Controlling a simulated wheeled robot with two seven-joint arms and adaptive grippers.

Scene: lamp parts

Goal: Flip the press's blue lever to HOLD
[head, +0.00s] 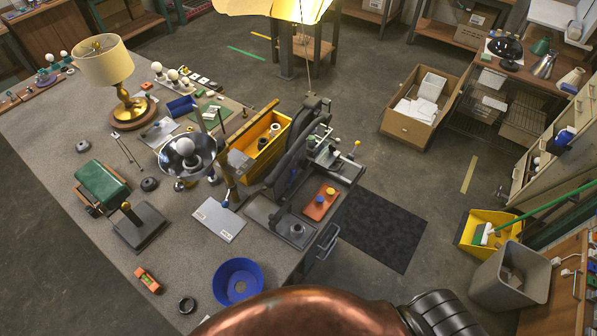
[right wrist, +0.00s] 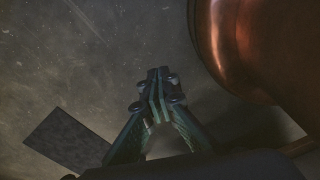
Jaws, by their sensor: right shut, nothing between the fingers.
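The press (head: 297,160) is a dark upright machine at the right end of the grey workbench in the head view. A small blue-tipped lever (head: 225,203) stands at the upper edge of a pale labelled plate (head: 219,219), left of the press. The label text is too small to read, so its setting cannot be told. My right gripper (right wrist: 158,88) is shut and empty in the right wrist view, over bare floor and away from the bench. My left gripper is out of view.
The bench (head: 190,255) also holds a yellow bin (head: 262,143), a brass lamp (head: 128,105), a chrome reflector (head: 187,152) and a blue bowl (head: 238,281). A dark floor mat (head: 375,231) lies right of the bench; it also shows in the wrist view (right wrist: 62,143).

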